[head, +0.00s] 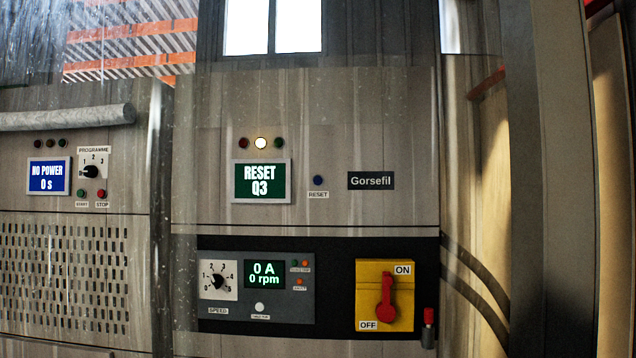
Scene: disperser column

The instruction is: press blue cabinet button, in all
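The blue button (318,180) is small and round on the grey cabinet front, above a label reading RESET. It sits just right of a green display (261,181) that reads "RESET Q3". My gripper is not in the head view, and nothing touches or covers the button.
Below is a black panel with a speed dial (218,281), a display (268,274) reading "0 A 0 rpm", and a red switch handle (386,298) on a yellow plate. A left cabinet display (48,176) reads "NO POWER 0 s". A grey pipe (66,118) is at left.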

